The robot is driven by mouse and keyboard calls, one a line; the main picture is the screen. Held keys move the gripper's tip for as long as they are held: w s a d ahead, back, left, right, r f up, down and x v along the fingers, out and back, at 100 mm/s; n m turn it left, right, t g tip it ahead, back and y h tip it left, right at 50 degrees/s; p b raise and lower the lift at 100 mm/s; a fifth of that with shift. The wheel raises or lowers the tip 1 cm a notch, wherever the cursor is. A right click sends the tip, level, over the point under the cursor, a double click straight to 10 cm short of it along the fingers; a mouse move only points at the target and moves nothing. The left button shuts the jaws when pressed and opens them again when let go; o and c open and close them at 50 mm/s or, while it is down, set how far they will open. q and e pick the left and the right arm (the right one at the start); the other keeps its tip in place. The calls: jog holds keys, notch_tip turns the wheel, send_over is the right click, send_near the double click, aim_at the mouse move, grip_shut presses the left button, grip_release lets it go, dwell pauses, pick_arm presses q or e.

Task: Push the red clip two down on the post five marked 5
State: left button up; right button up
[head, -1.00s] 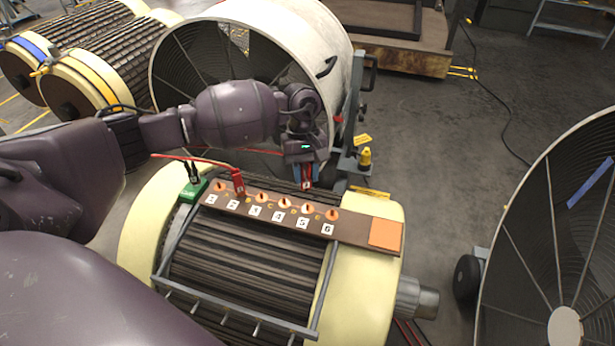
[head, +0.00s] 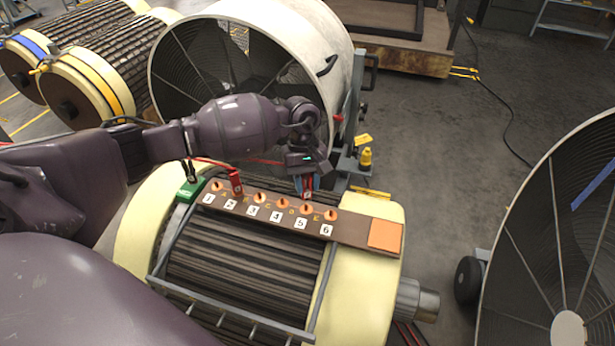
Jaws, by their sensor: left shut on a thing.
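My left gripper (head: 306,184) is shut on a red clip (head: 307,194). The clip points down at the orange post marked 5 (head: 306,209), its lower end at or just above the post's top. I cannot tell whether they touch. The white label 5 (head: 301,224) is in front of that post on the brown board (head: 352,230). Another red clip (head: 237,183) sits on the post marked 2. My right gripper is not in view.
Other orange posts stand in the row, including post 6 (head: 331,215) and post 4 (head: 282,203). A green block (head: 191,188) with a dark clip is at the board's left end. An orange pad (head: 385,235) is at its right end. Red cable runs behind.

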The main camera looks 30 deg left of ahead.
aim_at(307, 191)
pick_arm(q)
jog(key=shift+f+b, duration=0.6)
jog(key=shift+f, duration=1.2)
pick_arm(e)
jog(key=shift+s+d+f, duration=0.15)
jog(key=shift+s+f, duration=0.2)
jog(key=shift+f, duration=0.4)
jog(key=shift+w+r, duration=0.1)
pick_arm(q)
jog(key=shift+f, duration=0.2)
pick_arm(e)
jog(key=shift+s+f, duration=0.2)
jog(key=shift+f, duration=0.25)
pick_arm(q)
jog(key=shift+f+b, duration=0.3)
jog(key=shift+b, duration=0.1)
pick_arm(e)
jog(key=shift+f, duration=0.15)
pick_arm(q)
jog(key=o, duration=1)
jog(key=shift+o, duration=0.2)
